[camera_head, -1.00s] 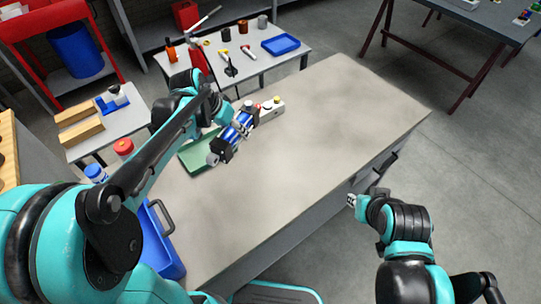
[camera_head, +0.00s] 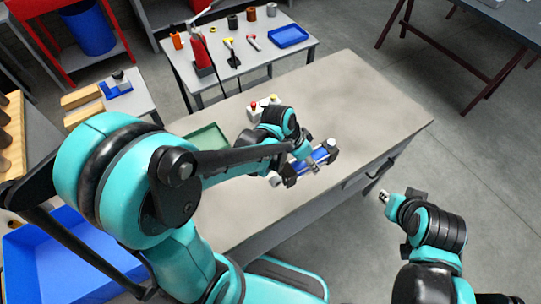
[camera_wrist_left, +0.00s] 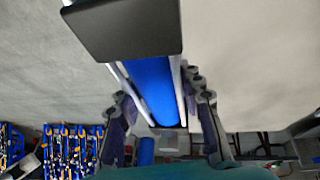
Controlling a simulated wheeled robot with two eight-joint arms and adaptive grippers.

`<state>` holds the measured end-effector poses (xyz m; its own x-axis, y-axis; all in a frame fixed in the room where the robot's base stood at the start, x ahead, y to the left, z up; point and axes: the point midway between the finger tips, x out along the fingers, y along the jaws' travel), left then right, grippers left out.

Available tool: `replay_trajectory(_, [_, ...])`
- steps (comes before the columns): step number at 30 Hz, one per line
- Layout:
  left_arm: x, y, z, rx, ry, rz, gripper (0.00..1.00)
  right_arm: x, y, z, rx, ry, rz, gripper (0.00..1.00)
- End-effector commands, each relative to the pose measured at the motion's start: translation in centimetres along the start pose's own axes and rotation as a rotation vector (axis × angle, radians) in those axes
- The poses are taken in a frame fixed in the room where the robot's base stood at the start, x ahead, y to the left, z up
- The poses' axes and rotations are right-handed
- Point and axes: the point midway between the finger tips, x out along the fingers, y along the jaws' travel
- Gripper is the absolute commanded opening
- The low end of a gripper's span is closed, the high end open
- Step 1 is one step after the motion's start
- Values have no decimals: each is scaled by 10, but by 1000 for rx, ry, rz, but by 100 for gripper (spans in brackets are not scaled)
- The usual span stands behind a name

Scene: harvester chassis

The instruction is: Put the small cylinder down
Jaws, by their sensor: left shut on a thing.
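The small cylinder (camera_head: 321,155) has a blue barrel, black end blocks and silver rods. My left gripper (camera_head: 304,163) is shut around its barrel, over the right front part of the grey workbench (camera_head: 345,100). In the left wrist view the blue barrel (camera_wrist_left: 155,92) lies between the two fingers, with a black end block nearest the camera. I cannot tell whether the cylinder touches the bench top or hangs just above it. My right gripper (camera_head: 384,197) is off the bench's front edge with nothing seen in it; its fingers are too small to judge.
A green tray (camera_head: 206,137) lies on the bench's left part, partly behind my left arm. A box with red and yellow buttons (camera_head: 264,106) stands near the back edge. The bench's back right is clear. A blue bin (camera_head: 60,265) is at lower left.

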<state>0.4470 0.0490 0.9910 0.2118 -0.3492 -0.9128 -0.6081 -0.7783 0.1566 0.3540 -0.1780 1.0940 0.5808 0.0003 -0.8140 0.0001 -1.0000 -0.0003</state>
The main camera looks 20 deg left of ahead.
Motion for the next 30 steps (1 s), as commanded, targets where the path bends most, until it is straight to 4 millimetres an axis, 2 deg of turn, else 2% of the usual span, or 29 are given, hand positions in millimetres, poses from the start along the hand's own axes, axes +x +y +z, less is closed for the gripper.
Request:
replay_trajectory(5, [6,-14,0,-3,2,-1,0,4,0,3,0,0,0,26])
replay_trajectory(15, [34,-83,8,-5,2,0,0,20,0,14,0,0,0,26])
replay_trajectory(21, [46,-115,11,-4,2,-1,0,26,0,18,0,0,0,26])
replay_trajectory(30, [54,-128,14,-1,1,1,0,29,0,21,0,0,0,26])
